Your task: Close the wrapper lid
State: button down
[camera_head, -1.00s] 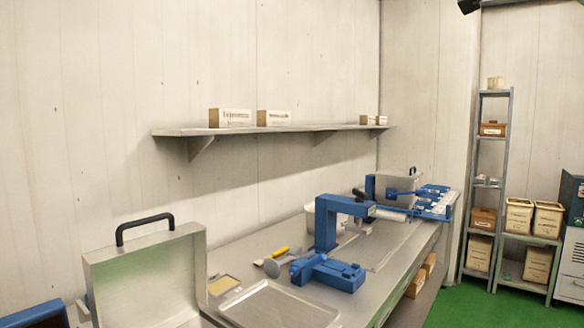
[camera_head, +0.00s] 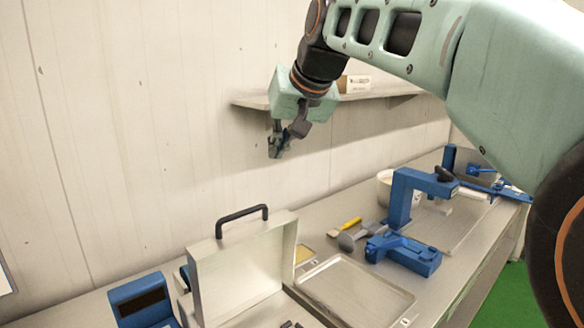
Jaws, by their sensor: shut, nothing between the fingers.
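A silver metal lid (camera_head: 245,268) with a black handle (camera_head: 241,216) on its top edge stands raised at the lower middle. It looks like the wrapper lid. The box under it is cut off by the bottom of the picture, with a few small dark pieces just showing inside. My gripper (camera_head: 279,147) hangs fingers down in the air, above and a little right of the handle, in front of the wall. It is shut and empty, and apart from the lid.
A silver tray (camera_head: 357,291), a blue tool (camera_head: 403,254) and a blue press (camera_head: 407,194) stand right of the lid. A blue device (camera_head: 140,302) stands left of it. A wall shelf (camera_head: 386,93) is behind my arm.

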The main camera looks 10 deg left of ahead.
jog(key=shift+g, duration=0.4)
jog(key=a+f, duration=0.1)
jog(key=f, duration=0.2)
jog(key=a+f, duration=0.1)
jog(key=f, duration=0.3)
jog(key=a+f, duration=0.1)
jog(key=f, duration=0.2)
jog(key=shift+w+f, duration=0.2)
jog(key=shift+w, duration=0.1)
jog(key=shift+s+d+f, duration=0.1)
jog(key=shift+s, duration=0.1)
jog(key=shift+d+f, duration=0.1)
jog(key=shift+f, duration=0.05)
